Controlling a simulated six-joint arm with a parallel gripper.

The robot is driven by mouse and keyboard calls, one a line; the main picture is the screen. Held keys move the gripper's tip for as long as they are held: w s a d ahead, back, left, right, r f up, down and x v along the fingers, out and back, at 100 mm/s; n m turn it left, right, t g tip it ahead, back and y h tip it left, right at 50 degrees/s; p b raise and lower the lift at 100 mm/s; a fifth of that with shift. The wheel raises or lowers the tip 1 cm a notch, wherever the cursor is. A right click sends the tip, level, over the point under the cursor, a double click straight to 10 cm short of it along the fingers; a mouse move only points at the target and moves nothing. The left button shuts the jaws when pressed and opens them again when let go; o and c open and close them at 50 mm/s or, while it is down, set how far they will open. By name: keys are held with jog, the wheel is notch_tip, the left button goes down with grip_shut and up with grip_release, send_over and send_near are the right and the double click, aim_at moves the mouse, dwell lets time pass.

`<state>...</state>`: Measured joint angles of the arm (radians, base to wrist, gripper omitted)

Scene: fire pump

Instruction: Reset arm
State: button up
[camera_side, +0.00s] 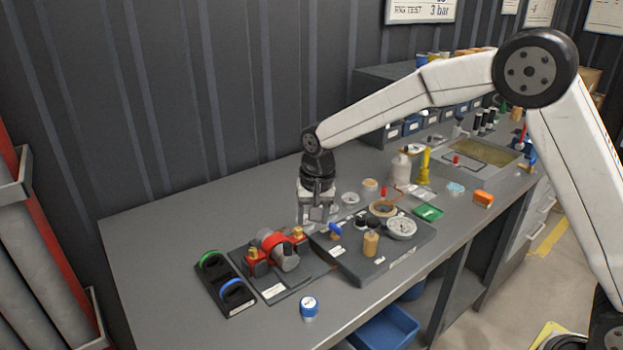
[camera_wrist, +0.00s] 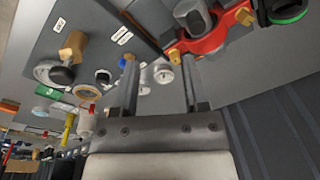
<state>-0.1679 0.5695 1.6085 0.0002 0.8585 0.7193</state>
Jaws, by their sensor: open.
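My gripper (camera_side: 317,212) hangs pointing down above the grey bench (camera_side: 160,214), between the red pump and the grey board with the gauge. In the wrist view its two fingers (camera_wrist: 160,80) stand apart with nothing held between them. The red and grey pump (camera_side: 278,250) sits on its dark base plate, left of the gripper; it also shows at the top of the wrist view (camera_wrist: 205,30).
A black holder (camera_side: 226,288) with a green and a blue ring stands left of the pump. White and yellow bottles, a green tray (camera_side: 428,212) and an orange block (camera_side: 483,198) lie right. The bench's left end is clear.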

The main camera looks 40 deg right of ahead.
jog(key=s+d+f+n, duration=0.1)
jog(key=s+d+n, duration=0.2)
jog(key=s, duration=0.8)
jog(key=s+d+f+n+t, duration=0.1)
jog(key=s+d, duration=0.4)
jog(key=s, duration=0.6)
jog(key=shift+s+d+f+n, duration=0.25)
jog(key=shift+f+n, duration=0.25)
jog(key=shift+n, duration=0.7)
jog(key=shift+w, duration=0.15)
